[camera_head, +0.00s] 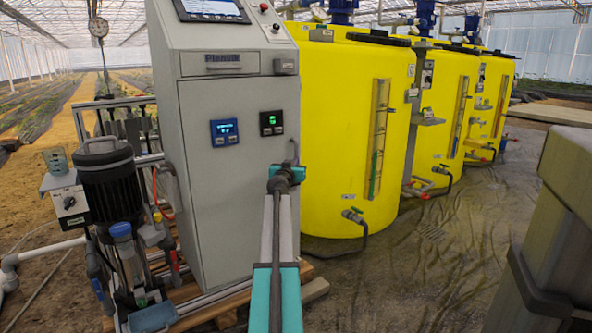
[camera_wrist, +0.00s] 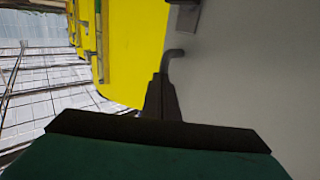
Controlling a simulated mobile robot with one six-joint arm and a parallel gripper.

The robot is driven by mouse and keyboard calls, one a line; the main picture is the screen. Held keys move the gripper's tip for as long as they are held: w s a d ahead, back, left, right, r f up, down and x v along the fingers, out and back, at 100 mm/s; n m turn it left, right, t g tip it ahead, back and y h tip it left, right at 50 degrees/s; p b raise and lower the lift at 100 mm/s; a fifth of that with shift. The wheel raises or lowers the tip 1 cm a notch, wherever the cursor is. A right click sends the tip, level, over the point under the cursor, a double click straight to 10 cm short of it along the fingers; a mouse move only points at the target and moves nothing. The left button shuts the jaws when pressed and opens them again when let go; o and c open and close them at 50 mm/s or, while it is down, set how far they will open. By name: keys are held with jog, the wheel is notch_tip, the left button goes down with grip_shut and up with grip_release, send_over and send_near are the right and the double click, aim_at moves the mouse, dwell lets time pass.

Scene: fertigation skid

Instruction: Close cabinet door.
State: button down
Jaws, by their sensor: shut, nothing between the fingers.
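The grey control cabinet (camera_head: 160,70) stands left of centre in the head view. Its door (camera_head: 235,200) carries two small displays and looks flush or nearly flush with the body; I cannot tell if a thin gap is left. A bent grey handle (camera_head: 294,150) is at the door's right edge; it also shows in the wrist view (camera_wrist: 175,58). My gripper (camera_head: 283,180) is in front of the door's right edge, just below the handle. In the wrist view its dark fingers (camera_wrist: 160,80) are together and empty, close to the handle; contact is unclear.
Yellow tanks (camera_head: 345,130) stand right of the cabinet, with valves and hoses low down. A pump (camera_head: 105,180) and pipes are at the left. Dark grey boxes (camera_head: 560,230) are at the right front. Floor between tanks and boxes (camera_head: 430,270) is clear.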

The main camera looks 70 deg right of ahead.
jog(key=shift+w+d+r+b, duration=0.25)
jog(key=shift+w+d+b, duration=0.2)
jog(key=shift+w+d, duration=0.25)
jog(key=shift+w+d+r+b, duration=0.25)
jog(key=shift+w+d+b, duration=0.15)
jog(key=shift+w+d, duration=0.3)
jog(key=shift+r, duration=0.1)
jog(key=shift+s, duration=0.1)
jog(key=b, duration=0.1)
send_near(292, 157)
jog(key=s, duration=0.2)
jog(key=s+a+p, duration=0.2)
jog(key=s+a, duration=0.2)
jog(key=a, duration=0.3)
jog(key=shift+a+r, duration=0.25)
jog(key=shift+a, duration=0.1)
